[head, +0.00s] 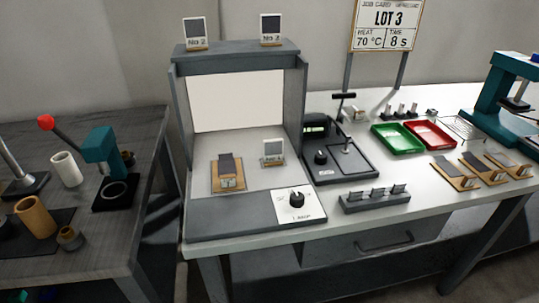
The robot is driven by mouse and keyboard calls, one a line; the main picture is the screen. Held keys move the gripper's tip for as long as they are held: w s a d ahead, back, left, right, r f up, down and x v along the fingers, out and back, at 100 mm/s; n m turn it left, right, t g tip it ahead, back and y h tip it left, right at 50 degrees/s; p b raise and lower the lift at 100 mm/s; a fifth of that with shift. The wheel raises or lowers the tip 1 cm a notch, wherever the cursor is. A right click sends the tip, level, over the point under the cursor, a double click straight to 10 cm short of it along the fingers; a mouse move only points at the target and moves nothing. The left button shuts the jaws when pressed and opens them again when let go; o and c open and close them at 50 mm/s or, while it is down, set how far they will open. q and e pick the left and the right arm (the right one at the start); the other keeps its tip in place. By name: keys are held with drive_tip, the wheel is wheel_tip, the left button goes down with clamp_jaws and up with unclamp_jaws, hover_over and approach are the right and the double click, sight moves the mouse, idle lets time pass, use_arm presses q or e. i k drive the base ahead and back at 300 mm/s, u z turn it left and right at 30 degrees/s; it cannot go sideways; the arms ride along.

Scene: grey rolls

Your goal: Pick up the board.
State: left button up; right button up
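A small wooden board (228,176) with a dark grey strip and a small pale label lies inside the grey open-fronted booth (180,130). It lies flat on the booth's white floor, left of a small upright card holder (273,152). Several similar boards with dark or grey strips lie in a row at the right of the white table, among them a left one (455,173), a middle one (483,170) and a right one (506,161). The frame does not show which board is meant. Neither of my grippers is in view.
A black heating device (338,160), green tray (397,139), red tray (432,134) and teal press (490,90) stand farther right. A job card (385,25) reads LOT 3, 70 °C, 8 s.

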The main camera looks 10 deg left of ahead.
sight(227, 169)
drive_tip(key=k, duration=1.2)
drive_tip(key=z, duration=0.55)
drive_tip(key=i, duration=1.5)
drive_tip(key=u, duration=0.7)
